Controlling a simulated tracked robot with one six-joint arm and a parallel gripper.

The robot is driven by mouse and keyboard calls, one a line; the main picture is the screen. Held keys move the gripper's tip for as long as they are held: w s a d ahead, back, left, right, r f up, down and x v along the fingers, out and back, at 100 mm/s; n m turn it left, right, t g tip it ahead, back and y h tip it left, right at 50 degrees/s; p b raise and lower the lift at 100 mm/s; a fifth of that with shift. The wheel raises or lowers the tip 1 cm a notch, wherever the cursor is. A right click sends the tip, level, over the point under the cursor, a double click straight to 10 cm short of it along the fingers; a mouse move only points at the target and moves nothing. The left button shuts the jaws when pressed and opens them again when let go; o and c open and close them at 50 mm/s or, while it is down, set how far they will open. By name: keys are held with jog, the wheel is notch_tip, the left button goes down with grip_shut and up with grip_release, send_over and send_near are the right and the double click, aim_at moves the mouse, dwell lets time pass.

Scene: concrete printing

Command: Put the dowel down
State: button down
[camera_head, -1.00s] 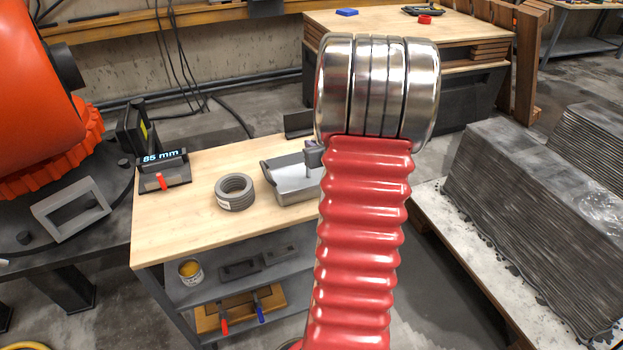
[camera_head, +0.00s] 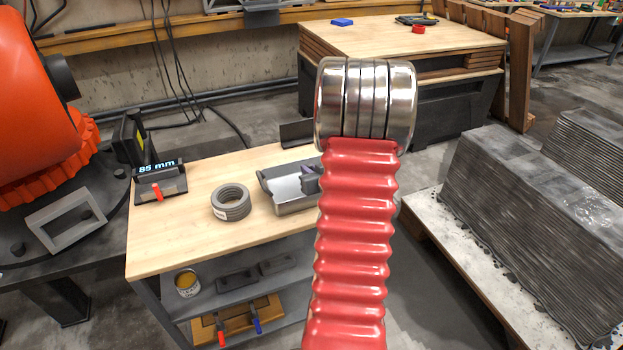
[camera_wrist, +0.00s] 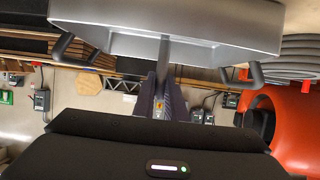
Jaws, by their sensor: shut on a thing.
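My gripper (camera_head: 311,181) is at the right end of the grey tray (camera_head: 268,190) on the wooden bench, largely hidden behind my red arm in the head view. In the wrist view my gripper (camera_wrist: 165,98) is shut on a thin, grey, upright rod (camera_wrist: 163,62) that looks like the dowel. Its upper end meets or overlaps a grey, rounded body with dark bars at both sides. I cannot tell whether they touch. In the head view the dowel itself cannot be made out.
A stack of grey rings (camera_head: 231,202) stands left of the tray on the bench. A stand reading 85 mm (camera_head: 160,184) is at the bench's back left. Bare bench top (camera_head: 175,235) lies in front. An orange machine (camera_head: 40,90) stands at the left, layered concrete (camera_head: 530,210) at the right.

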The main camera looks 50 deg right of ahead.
jog(key=shift+f, duration=2)
jog(key=c, duration=1.8)
grip_release()
jog(key=shift+f, duration=0.1)
jog(key=shift+s+r, duration=0.15)
jog(key=shift+r, duration=0.05)
jog(key=v, duration=1.1)
jog(key=shift+s+a, duration=0.15)
jog(key=shift+s, duration=0.15)
jog(key=shift+r, duration=0.1)
